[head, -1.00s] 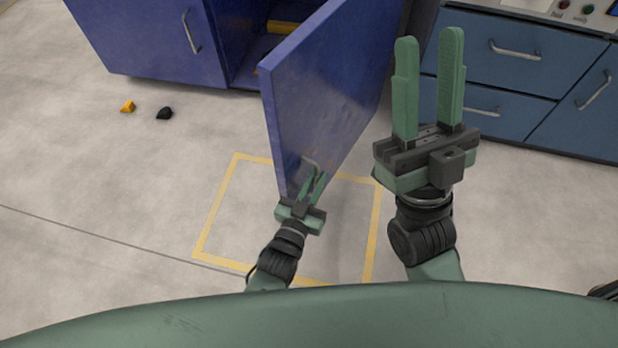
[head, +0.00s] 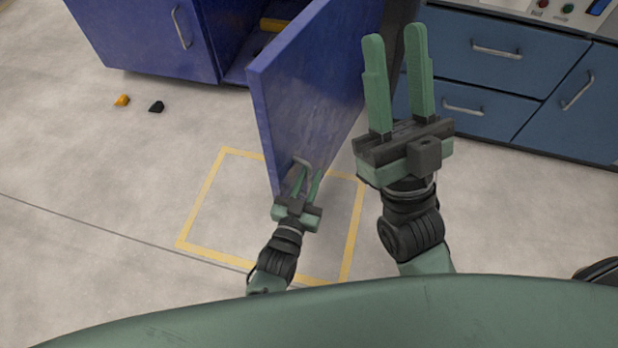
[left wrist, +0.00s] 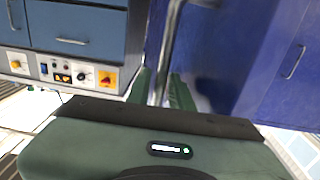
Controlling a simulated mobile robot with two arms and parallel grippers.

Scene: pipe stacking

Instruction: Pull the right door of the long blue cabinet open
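The blue-purple cabinet (head: 150,42) is at the upper left in the head view. Its right door (head: 305,95) stands swung wide open toward me, showing part of the dark interior. My left gripper (head: 308,172) is at the door's metal handle (head: 303,162), low on the door. Its green fingers are apart, and in the left wrist view the handle bar (left wrist: 170,45) runs down between them with a gap visible. My right gripper (head: 394,32) is open and empty, in the air to the right of the door.
A lighter blue drawer unit (head: 490,75) with metal handles stands at the right. A yellow floor outline (head: 205,195) lies under the door and left arm. A small orange piece (head: 122,100) and a black piece (head: 156,106) lie on the floor. Open floor is at the left.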

